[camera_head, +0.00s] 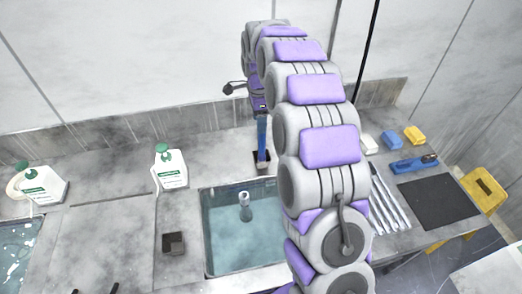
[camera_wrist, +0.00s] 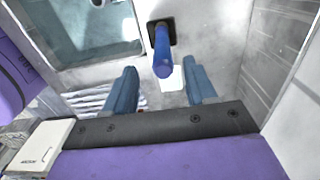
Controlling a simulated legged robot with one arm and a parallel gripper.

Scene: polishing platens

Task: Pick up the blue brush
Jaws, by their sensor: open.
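A blue brush (camera_head: 262,134) stands upright, handle up, in a dark square holder (camera_head: 255,166) behind the sink. The wrist view shows its rounded blue handle (camera_wrist: 162,58) pointing toward the camera and the black holder (camera_wrist: 174,28) around its foot. The bristles are hidden. My gripper (camera_wrist: 160,86) is open and empty, with a blue-grey finger on each side of the view. The handle's top lies between the fingers in the picture, just past their tips, with no contact visible. In the head view the gripper is above the brush, its fingers not clear.
A water-filled sink (camera_head: 208,235) is in front of the holder. White bottles with green caps (camera_head: 171,168) stand to the left. The back wall (camera_head: 205,122) is close behind.

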